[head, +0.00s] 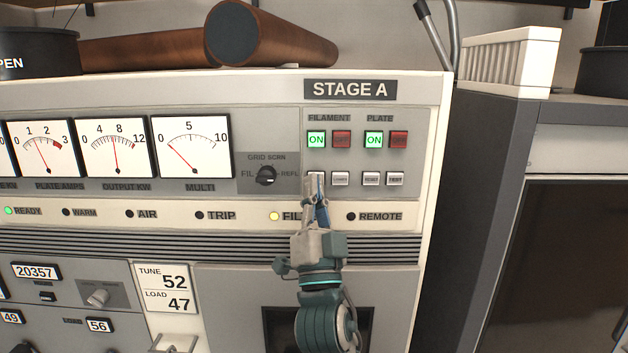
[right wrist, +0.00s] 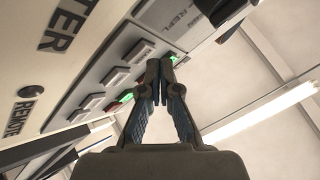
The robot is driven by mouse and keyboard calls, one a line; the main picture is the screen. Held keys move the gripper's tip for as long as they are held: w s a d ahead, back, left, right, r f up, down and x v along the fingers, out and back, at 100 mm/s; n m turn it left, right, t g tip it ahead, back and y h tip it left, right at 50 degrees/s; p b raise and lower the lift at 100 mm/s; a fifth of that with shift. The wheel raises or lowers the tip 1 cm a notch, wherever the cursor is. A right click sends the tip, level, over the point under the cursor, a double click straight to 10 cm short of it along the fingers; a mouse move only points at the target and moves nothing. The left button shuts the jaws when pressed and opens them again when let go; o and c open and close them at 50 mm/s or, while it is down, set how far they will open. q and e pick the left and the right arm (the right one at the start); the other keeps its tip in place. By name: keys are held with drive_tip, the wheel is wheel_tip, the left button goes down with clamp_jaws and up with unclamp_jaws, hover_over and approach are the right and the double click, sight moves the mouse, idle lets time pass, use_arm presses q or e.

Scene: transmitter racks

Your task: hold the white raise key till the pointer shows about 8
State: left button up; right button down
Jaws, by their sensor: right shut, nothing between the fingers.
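The white raise key (head: 313,176) is the leftmost of the small white keys under the FILAMENT lamps, mostly covered by my right gripper (head: 316,187). This gripper is shut and empty, its fingertips at the key; I cannot tell whether they press it. In the right wrist view the closed fingertips (right wrist: 160,66) are beside the raise key (right wrist: 142,52). The OUTPUT KW meter (head: 112,147) has its pointer between 4 and 8, near the middle. The MULTI meter (head: 191,146) pointer sits near 0. My left gripper is not in view.
The lower key (head: 340,179) is close on the right, followed by the RESET key (head: 371,179) and TEST key (head: 395,179). A rotary knob (head: 266,176) is on the left.

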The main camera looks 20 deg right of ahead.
drive_tip(key=shift+w+d, duration=0.15)
drive_tip(key=shift+d, duration=0.05)
idle(0.4)
drive_tip(key=shift+w, duration=0.35)
idle(1.4)
drive_tip(key=shift+s, duration=0.1)
idle(1.0)
drive_tip(key=shift+s, duration=0.75)
drive_tip(key=s, duration=0.2)
drive_tip(key=s+a, duration=0.1)
drive_tip(key=s, duration=0.1)
drive_tip(key=shift+s+a, duration=0.2)
drive_tip(key=shift+s, duration=0.2)
drive_tip(key=shift+f, duration=0.1)
